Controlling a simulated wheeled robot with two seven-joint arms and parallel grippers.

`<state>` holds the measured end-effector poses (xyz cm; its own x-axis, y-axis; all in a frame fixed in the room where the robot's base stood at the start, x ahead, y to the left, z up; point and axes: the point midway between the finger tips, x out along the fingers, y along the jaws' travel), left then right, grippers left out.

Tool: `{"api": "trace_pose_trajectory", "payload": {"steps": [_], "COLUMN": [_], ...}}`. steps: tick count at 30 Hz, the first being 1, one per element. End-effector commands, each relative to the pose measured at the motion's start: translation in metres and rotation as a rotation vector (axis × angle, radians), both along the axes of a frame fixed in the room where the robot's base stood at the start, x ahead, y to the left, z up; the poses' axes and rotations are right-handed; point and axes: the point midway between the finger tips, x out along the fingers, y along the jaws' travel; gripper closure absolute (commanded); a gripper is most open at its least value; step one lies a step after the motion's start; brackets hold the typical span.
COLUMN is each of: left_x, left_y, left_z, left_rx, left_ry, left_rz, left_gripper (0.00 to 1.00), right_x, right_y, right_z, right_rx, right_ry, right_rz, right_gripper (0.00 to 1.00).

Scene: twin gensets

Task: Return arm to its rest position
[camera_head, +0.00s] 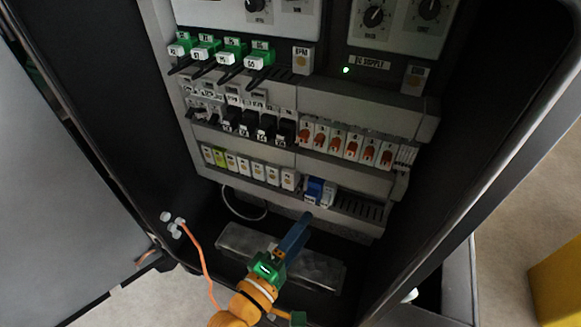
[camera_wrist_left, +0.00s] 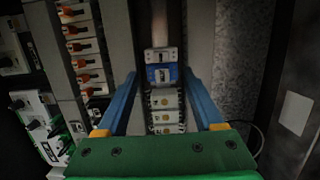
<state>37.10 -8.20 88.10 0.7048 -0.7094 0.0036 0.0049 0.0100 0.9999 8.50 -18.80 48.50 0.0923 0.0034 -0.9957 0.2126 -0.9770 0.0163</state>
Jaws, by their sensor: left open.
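My left gripper (camera_head: 297,232) comes in from the bottom of the head view, with blue fingers and a green and orange body. Its tip is just below the blue module (camera_head: 314,190) on the lowest rail. In the left wrist view the two blue fingers (camera_wrist_left: 160,95) are spread apart with nothing between them touching either finger. The blue module also shows in the left wrist view (camera_wrist_left: 161,75), beyond the fingers and between them. My right gripper is not in view.
Rows of breakers with orange switches (camera_head: 338,140) and green plugs (camera_head: 232,50) line the cabinet. A metal plate (camera_head: 235,243) lies below the rails. The cabinet's dark side wall (camera_head: 490,150) stands to the right. An orange cable (camera_head: 201,262) hangs at the lower left.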

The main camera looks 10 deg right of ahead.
Motion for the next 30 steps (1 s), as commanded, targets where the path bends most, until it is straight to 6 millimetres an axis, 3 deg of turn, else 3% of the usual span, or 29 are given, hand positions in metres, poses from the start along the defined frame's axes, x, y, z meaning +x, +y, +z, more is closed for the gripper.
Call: {"api": "trace_pose_trajectory", "payload": {"steps": [2,4,5,7,9,10,12,14,15,18,21,26,27,30], "left_x": [0.006,0.020,0.027,0.043,0.044,0.041,0.026,0.008,-0.005,-0.041,-0.078,-0.137,-0.145,-0.139], "left_y": [0.010,0.041,0.064,0.134,0.202,0.225,0.265,0.285,0.292,0.296,0.286,0.255,0.249,0.249], "left_z": [0.013,0.040,0.051,0.063,0.047,0.035,0.003,-0.026,-0.044,-0.081,-0.106,-0.125,-0.131,-0.163], "left_rx": [-0.138,-0.493,-0.707,-1.293,-1.873,-2.100,-2.573,-2.929,2.865,2.469,2.129,1.665,1.598,1.607], "left_ry": [0.062,0.214,0.299,0.499,0.644,0.681,0.717,0.699,-0.603,-0.335,-0.107,0.211,0.260,0.268], "left_rz": [0.042,0.143,0.201,0.343,0.462,0.506,0.590,0.655,-0.637,-0.557,-0.511,-0.497,-0.503,-0.523], "left_gripper": [0.31,0.31,0.31,0.31,0.31,0.31,0.31,0.31,0.31,0.31,0.31,0.31,0.31,0.31], "right_x": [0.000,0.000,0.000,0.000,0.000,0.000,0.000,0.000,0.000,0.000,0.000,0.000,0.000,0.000], "right_y": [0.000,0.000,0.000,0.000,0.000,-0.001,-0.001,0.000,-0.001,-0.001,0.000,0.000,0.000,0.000], "right_z": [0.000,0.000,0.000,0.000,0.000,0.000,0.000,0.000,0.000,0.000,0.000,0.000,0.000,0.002], "right_rx": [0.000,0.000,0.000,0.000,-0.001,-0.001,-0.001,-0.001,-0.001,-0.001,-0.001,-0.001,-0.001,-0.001], "right_ry": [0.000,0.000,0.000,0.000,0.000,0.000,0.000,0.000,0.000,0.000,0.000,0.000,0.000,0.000], "right_rz": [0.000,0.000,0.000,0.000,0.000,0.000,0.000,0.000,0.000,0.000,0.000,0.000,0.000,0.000], "right_gripper": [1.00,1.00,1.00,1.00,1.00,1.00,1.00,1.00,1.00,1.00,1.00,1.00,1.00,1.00]}}
